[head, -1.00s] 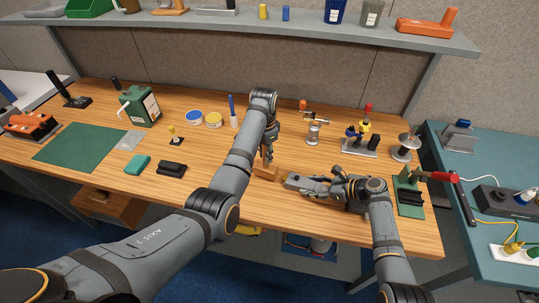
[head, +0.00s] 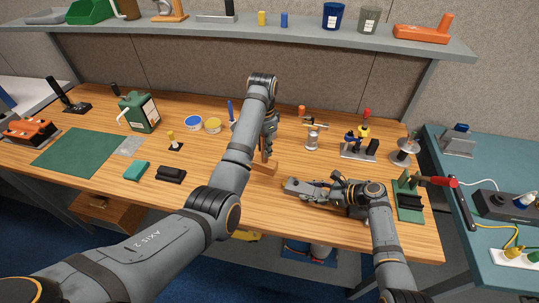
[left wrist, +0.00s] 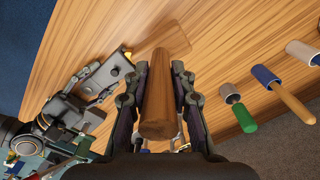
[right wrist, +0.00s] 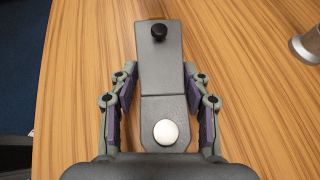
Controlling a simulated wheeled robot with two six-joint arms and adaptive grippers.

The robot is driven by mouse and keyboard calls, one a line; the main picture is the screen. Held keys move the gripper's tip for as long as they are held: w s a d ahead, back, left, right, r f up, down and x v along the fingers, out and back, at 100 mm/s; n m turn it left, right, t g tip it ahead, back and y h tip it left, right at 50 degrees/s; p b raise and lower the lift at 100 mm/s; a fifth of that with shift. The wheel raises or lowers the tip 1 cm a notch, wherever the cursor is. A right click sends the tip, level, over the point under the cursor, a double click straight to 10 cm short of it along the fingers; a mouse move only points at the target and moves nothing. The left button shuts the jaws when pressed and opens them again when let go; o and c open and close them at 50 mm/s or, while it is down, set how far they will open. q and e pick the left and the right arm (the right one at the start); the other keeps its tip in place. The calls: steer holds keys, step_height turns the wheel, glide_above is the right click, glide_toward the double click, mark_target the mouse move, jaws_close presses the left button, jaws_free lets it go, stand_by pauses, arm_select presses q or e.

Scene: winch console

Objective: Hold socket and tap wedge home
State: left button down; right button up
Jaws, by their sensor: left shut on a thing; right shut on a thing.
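My left gripper (head: 266,148) is shut on the upright wooden handle of a mallet, and the handle (left wrist: 157,105) fills the middle of the left wrist view. The mallet's wooden head (head: 263,168) hangs below the fingers, left of the socket. My right gripper (head: 318,190) is shut on a dark grey flat piece, apparently the socket (right wrist: 165,95). It has a black knob at its far end and a pale round button near the palm. A small yellow bit (left wrist: 128,55) shows near the socket's end in the left wrist view; I cannot tell whether it is the wedge.
A metal stand (head: 312,140) and a small rack of tools (head: 358,148) stand behind my right arm. A green fixture with a red handle (head: 410,200) is at the right edge.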

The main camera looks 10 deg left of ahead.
steer(key=o, duration=0.9)
steer(key=v, duration=1.2)
steer(key=shift+f, duration=0.1)
